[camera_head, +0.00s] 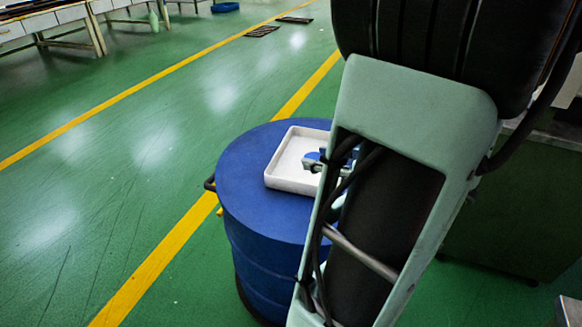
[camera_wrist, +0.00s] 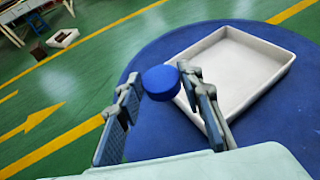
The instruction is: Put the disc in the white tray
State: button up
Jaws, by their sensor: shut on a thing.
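The blue disc (camera_wrist: 160,82) is between the fingertips of my gripper (camera_wrist: 162,86) in the wrist view. My gripper is shut on it. The white tray (camera_wrist: 282,68) is a shallow rectangular tray with raised walls, on top of a blue drum. In the wrist view the disc appears just left of the tray's near-left wall, which the right finger partly covers. In the head view the white tray (camera_head: 291,185) is partly hidden by my arm, and the disc (camera_head: 312,156) shows against the tray's inside. The height of the disc above the tray is hard to tell.
The blue drum (camera_head: 245,190) stands on a green floor by a yellow line (camera_head: 160,255). Its top is bare around the tray. A green cabinet (camera_head: 520,215) is at the right. Workbenches (camera_head: 70,20) stand far back left.

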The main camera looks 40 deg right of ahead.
jog(key=shift+a, duration=0.15)
jog(key=shift+w+f, duration=0.25)
jog(key=w+d+f+b, duration=0.3)
jog(key=w+d+f, duration=0.1)
jog(key=w+d, duration=0.15)
jog(key=b, duration=0.2)
send_over(314, 174)
jog(key=f, duration=0.4)
jog(key=shift+s+a+f, duration=0.2)
jog(key=shift+s+f, duration=0.05)
jog(key=shift+w+f, duration=0.15)
jog(key=shift+f, duration=0.1)
jog(key=shift+w+d+f+b, duration=0.15)
jog(key=shift+f+b, duration=0.2)
jog(key=shift+f, duration=0.55)
jog(key=shift+d+f+b, duration=0.1)
jog(key=shift+f+b, duration=0.25)
jog(key=shift+f, duration=0.5)
